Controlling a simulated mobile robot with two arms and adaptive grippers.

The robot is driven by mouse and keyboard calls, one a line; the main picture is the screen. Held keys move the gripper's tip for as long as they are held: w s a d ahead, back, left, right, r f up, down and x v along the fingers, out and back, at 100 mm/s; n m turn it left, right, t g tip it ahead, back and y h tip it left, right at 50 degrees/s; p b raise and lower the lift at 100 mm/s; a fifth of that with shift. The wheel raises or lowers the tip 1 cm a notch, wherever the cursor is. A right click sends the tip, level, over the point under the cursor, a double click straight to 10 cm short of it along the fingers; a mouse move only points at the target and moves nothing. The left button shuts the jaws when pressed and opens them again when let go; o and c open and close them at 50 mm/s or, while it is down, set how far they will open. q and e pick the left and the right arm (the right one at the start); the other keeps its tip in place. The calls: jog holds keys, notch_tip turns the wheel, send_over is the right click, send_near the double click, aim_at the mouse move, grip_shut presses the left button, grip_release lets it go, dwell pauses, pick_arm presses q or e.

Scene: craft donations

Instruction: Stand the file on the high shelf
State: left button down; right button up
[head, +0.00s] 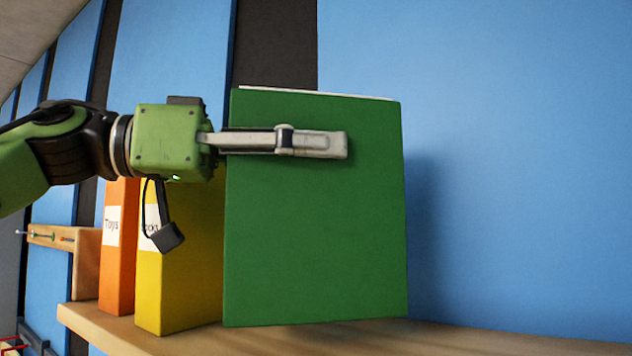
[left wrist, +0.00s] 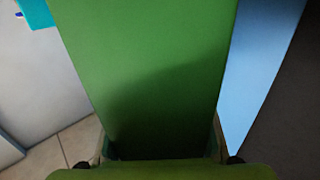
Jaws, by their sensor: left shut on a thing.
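A large green file (head: 315,215) is upright at the shelf, to the right of a yellow file. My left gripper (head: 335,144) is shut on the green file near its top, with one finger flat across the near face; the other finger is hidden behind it. In the left wrist view the green file (left wrist: 150,70) fills the middle, between the fingers (left wrist: 160,142). The wooden shelf (head: 440,338) lies beneath. The file's lower edge is at or just above the board; I cannot tell whether it touches. My right gripper is not in view.
The yellow file (head: 180,270) and an orange file (head: 118,270) with a "Toys" label stand on the shelf to the left. A small wooden rack (head: 85,255) is farther left. A blue wall (head: 510,150) is behind. The shelf right of the green file looks clear.

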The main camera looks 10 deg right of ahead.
aim_at(316, 190)
pick_arm(q)
jog(key=f, duration=0.2)
jog(key=shift+w+d+f+p, duration=0.1)
jog(key=shift+d+f+p, duration=0.2)
jog(key=shift+d+f, duration=0.1)
jog(key=shift+a+f, duration=0.1)
jog(key=shift+f, duration=0.35)
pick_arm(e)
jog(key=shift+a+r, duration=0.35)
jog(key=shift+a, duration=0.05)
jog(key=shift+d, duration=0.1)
pick_arm(q)
jog(key=c, duration=1.5)
grip_release()
jog(key=shift+f, duration=0.25)
jog(key=o, duration=0.5)
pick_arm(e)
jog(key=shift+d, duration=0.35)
pick_arm(q)
jog(key=shift+r, duration=0.1)
